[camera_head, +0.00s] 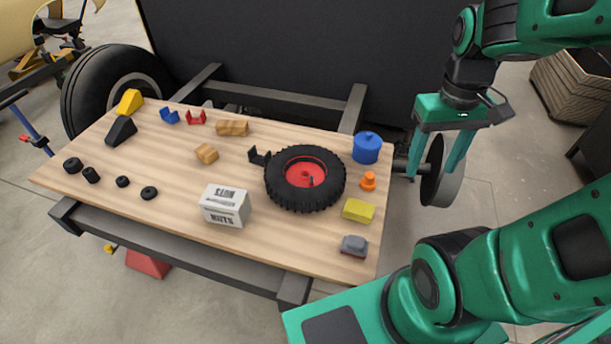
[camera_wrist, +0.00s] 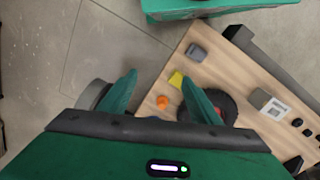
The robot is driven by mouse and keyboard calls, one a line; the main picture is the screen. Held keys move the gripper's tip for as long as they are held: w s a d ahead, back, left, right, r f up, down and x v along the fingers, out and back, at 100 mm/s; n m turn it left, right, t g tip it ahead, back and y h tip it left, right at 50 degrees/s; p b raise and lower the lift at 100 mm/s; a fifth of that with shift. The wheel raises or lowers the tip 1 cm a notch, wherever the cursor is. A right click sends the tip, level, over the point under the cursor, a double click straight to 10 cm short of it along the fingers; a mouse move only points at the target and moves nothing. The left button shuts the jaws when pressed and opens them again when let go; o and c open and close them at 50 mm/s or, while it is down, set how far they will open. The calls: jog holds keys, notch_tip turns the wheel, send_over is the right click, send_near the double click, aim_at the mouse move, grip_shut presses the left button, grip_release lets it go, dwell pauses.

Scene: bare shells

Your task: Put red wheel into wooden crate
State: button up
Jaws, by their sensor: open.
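The red wheel (camera_head: 305,172), a black knobbly tyre with a red hub, lies flat on the right half of the wooden table. In the wrist view, the wheel (camera_wrist: 227,107) is partly hidden behind a finger. The wooden crate (camera_head: 565,85) stands on the floor at the upper right in the head view; its inside is mostly out of sight. My gripper (camera_head: 430,175) is open and empty, pointing down beyond the table's right edge, apart from the wheel. Its fingers also show in the wrist view (camera_wrist: 160,77).
Around the wheel are a blue pot (camera_head: 367,148), an orange piece (camera_head: 368,181), a yellow block (camera_head: 358,210), a grey-red block (camera_head: 354,246) and a white nuts box (camera_head: 226,205). Several small parts lie farther left. A dark panel (camera_head: 270,50) rises behind the table (camera_head: 180,190).

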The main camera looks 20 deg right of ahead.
jog(key=w+a+f+n, duration=0.2)
jog(key=w+a+n, duration=0.1)
jog(key=w+n, duration=0.15)
jog(key=w+a+f+n, duration=0.2)
jog(key=w+n, duration=0.1)
jog(key=w, duration=0.2)
jog(key=n, duration=1)
send_over(307, 192)
jog(key=f, duration=1.3)
jog(key=shift+d+f, duration=0.2)
jog(key=shift+f, duration=0.1)
jog(key=shift+a+f, duration=0.15)
jog(key=shift+f, duration=3.05)
